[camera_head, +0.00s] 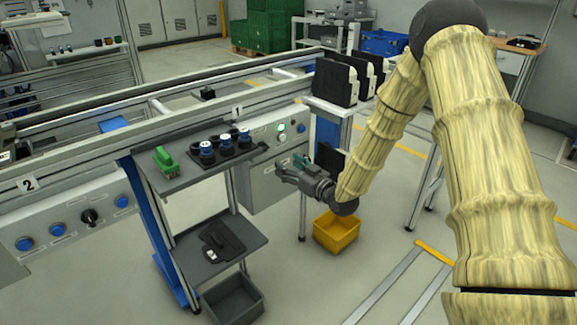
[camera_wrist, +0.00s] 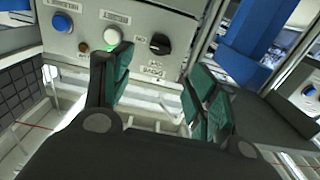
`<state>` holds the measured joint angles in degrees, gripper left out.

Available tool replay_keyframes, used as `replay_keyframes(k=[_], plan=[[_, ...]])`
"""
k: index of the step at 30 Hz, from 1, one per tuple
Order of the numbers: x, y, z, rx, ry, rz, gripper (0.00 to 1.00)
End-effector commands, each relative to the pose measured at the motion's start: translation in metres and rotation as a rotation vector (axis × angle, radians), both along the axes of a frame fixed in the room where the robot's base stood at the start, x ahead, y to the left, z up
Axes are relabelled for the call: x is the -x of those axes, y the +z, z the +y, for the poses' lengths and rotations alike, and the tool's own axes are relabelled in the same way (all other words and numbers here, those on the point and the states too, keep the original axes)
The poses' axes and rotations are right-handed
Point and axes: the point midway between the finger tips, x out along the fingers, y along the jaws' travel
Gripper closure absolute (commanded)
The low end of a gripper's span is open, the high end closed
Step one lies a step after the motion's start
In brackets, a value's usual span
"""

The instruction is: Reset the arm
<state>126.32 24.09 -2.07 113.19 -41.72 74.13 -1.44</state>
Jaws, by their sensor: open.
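My gripper (camera_head: 288,169) is at the end of my arm, in front of the grey control box (camera_head: 262,165) under the conveyor rail in the head view. In the wrist view my gripper (camera_wrist: 160,92) has its two green-padded fingers spread apart, with nothing between them. Behind the fingers the control box (camera_wrist: 75,12) shows a blue button (camera_wrist: 62,23), a pale green button (camera_wrist: 112,37) and a black knob (camera_wrist: 159,44). The gripper appears apart from the box.
A shelf (camera_head: 185,180) left of my gripper holds a green object (camera_head: 165,160) and several dark blue-topped parts (camera_head: 226,144). A yellow bin (camera_head: 336,231) stands on the floor below my gripper. Black-and-white cases (camera_head: 335,82) stand on a table behind. Floor at the lower right is mostly free.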

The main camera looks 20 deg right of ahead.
Motion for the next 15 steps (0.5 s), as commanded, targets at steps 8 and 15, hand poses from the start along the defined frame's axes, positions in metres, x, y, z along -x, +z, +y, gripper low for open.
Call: replay_keyframes(k=[8,15], plan=[[0.001,-0.002,0.001,0.001,-0.001,0.005,0.41],[0.031,-0.069,0.021,0.007,-0.024,0.179,0.41]])
